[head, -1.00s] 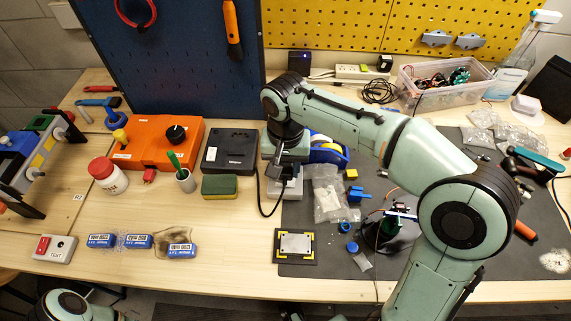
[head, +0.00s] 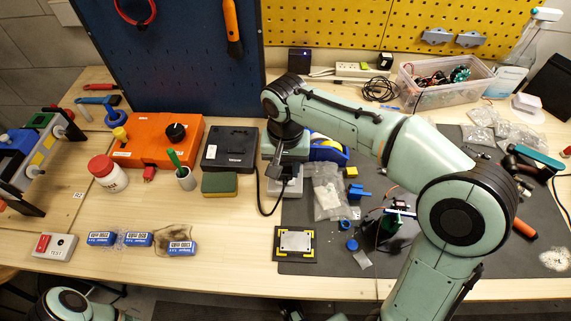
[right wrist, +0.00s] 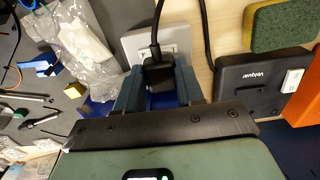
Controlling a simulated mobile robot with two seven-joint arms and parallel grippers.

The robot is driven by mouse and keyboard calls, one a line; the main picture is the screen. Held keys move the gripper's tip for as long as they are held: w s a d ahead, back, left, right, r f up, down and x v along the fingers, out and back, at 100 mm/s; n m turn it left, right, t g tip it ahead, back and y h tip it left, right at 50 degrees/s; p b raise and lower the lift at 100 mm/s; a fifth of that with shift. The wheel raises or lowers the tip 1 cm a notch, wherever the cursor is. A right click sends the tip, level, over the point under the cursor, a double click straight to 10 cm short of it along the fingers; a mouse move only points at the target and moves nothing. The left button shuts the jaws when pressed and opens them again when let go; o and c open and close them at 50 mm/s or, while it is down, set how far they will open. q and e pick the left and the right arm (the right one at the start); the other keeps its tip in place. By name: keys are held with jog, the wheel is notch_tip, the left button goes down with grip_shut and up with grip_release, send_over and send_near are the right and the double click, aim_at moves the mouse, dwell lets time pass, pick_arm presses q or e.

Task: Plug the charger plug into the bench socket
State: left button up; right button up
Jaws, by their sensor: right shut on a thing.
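My right gripper (head: 279,168) is shut on the black charger plug (right wrist: 158,72), which sits between its two fingers in the right wrist view. A black cable leaves the plug and hangs in a loop to the bench in the head view. A pale grey block, which looks like the bench socket (head: 292,188), is directly by the fingertips; it also shows in the right wrist view (right wrist: 179,40). The gripper and plug hide the contact, so I cannot tell whether the plug is in it. My left gripper is out of view.
A black box (head: 230,148), an orange box (head: 150,140) and a green sponge (head: 220,184) stand left of the gripper. A blue tape holder (head: 335,153) and plastic bags (head: 328,195) lie right. The wood in front is mostly clear.

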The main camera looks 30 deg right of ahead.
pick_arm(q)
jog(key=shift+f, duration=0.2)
pick_arm(e)
jog(key=shift+f, duration=0.5)
jog(key=o, duration=1.2)
jog(key=shift+c, duration=0.6)
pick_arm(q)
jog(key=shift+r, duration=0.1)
pick_arm(e)
jog(key=shift+r, duration=0.15)
jog(key=shift+r+p, duration=2.3)
jog(key=shift+r, duration=0.6)
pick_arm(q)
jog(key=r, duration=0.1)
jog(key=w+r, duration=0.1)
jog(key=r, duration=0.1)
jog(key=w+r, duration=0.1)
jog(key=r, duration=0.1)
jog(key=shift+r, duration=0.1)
